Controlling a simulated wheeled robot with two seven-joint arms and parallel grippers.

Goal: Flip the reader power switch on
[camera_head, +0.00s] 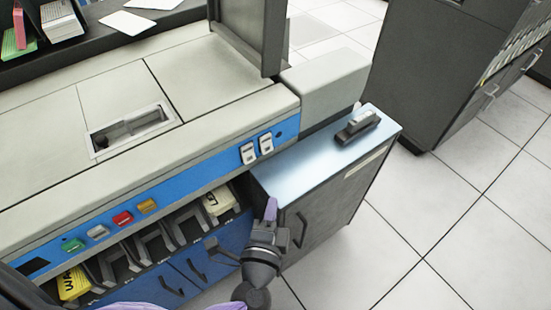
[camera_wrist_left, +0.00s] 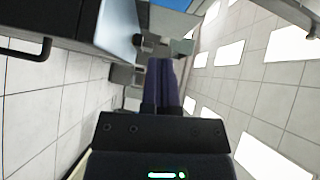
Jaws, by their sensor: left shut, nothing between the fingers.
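The card reader is a long beige machine (camera_head: 200,130) with a blue front strip. Two white rocker switches sit side by side near the strip's right end, a left one (camera_head: 248,153) and a right one (camera_head: 266,144). I cannot tell which is the power switch or how each is set. My left gripper (camera_head: 271,208) is below and slightly right of the switches in the head view, apart from them. Its purple fingers are together and empty, also in the left wrist view (camera_wrist_left: 162,75). The switches are not clear in the wrist view. My right gripper is not in view.
Green, white, red (camera_head: 122,218) and orange buttons line the strip's left part. Card pockets lie below, some holding cards (camera_head: 219,201). A low cabinet (camera_head: 310,165) with a black device (camera_head: 357,126) stands right of the gripper. Floor (camera_head: 440,230) is clear farther right.

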